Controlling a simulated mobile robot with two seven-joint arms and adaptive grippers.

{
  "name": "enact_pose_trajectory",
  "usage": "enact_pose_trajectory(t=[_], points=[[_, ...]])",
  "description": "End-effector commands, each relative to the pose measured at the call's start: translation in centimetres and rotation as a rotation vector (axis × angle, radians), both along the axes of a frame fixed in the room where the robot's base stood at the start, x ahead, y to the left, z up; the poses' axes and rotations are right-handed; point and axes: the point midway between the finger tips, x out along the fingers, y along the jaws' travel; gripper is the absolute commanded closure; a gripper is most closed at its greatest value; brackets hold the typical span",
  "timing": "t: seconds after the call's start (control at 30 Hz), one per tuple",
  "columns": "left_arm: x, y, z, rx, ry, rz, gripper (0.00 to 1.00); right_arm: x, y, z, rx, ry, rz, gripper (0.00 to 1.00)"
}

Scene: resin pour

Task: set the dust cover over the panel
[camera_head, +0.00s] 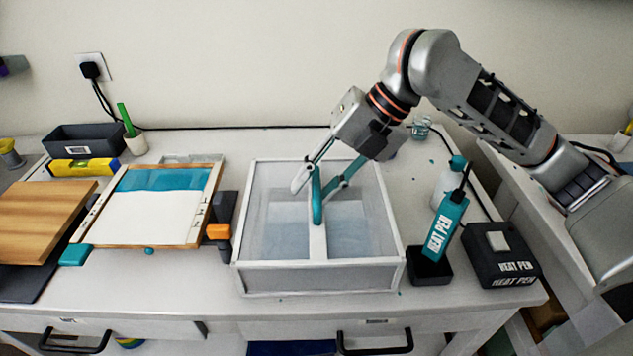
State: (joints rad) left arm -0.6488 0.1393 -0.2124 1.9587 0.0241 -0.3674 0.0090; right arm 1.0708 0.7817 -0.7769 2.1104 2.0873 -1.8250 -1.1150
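The dust cover (318,278) is a clear box with a white frame and a bar across its top. It stands on the bench in the middle of the view. A teal handle (317,205) rises from its bar. My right gripper (322,185) is over the cover, pointing down, with its fingers spread on either side of the handle. Whether they touch it I cannot tell. The panel (146,212), white with a teal band at its far end, lies in a wooden frame to the left of the cover, uncovered. My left gripper is not in view.
A teal heat pen (444,228) stands in a black holder, with a black box (500,255) to its right. A wooden board (40,215) lies at the far left. A yellow level (83,167) and a dark bin (85,139) are behind. An orange-and-black tool (218,232) lies between panel and cover.

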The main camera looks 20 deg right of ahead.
Motion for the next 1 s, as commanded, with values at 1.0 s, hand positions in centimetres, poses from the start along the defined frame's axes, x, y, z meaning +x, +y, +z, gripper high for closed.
enact_pose_trajectory(t=[1.0], points=[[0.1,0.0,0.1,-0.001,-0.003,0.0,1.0,-1.8,-6.2,9.7,0.0,-0.002,-0.001,0.71]])
